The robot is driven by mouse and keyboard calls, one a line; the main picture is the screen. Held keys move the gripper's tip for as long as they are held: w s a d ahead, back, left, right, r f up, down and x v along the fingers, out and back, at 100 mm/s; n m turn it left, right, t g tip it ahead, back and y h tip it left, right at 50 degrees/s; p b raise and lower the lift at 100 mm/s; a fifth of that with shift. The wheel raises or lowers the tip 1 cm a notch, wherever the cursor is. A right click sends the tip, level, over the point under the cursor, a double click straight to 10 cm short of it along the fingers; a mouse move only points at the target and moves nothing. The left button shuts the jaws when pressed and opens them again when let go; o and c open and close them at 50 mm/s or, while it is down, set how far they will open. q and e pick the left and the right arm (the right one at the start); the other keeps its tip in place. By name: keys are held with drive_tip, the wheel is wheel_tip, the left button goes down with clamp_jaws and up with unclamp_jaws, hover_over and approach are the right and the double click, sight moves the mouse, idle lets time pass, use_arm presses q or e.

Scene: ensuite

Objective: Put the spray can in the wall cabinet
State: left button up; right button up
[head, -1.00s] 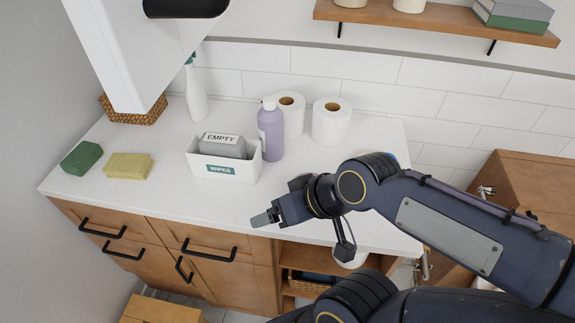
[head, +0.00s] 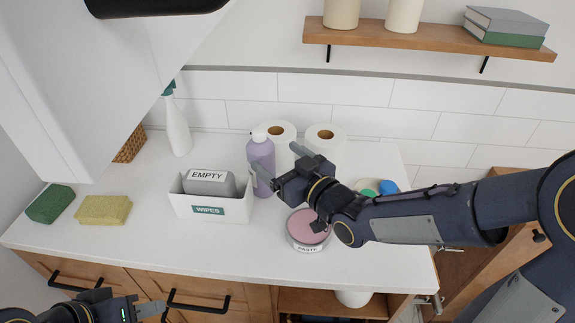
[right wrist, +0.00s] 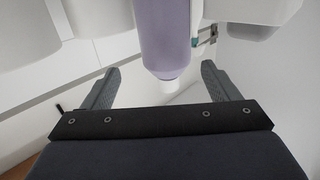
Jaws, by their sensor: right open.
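The likely spray can is a purple bottle with a white cap (head: 261,157), upright on the white counter behind the wipes box. It also shows in the right wrist view (right wrist: 168,35), between and beyond the fingers. My right gripper (head: 280,165) is open and empty, its fingers pointing toward the purple bottle from the right; contact cannot be told. My left gripper (head: 135,305) is low at the left, in front of the counter edge; its jaw opening is unclear. The white wall cabinet (head: 90,75) fills the upper left with a dark handle; its inside is hidden.
The wipes box (head: 180,208) holds a grey pack marked EMPTY. Two paper rolls (head: 325,147) stand behind my right gripper. A pink-topped paste tin (head: 308,228) sits under it. A white spray bottle (head: 177,127), yellow sponge (head: 104,210) and green sponge (head: 50,204) are left.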

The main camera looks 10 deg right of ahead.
sight(257, 144)
drive_tip(key=shift+w+a, duration=0.1)
drive_tip(key=p+x, duration=0.1)
drive_tip(key=x, duration=0.2)
drive_tip(key=p+x, duration=0.1)
drive_tip(key=x, duration=0.3)
drive_tip(key=shift+s+a+r, duration=0.2)
drive_tip(key=shift+a+r, duration=0.05)
drive_tip(key=shift+a, duration=0.15)
drive_tip(key=shift+w+a, duration=0.1)
drive_tip(key=shift+w, duration=0.15)
drive_tip(key=shift+c, duration=0.3)
drive_tip(key=c, duration=1.4)
drive_tip(key=shift+r, duration=0.1)
drive_tip(key=shift+c, duration=0.9)
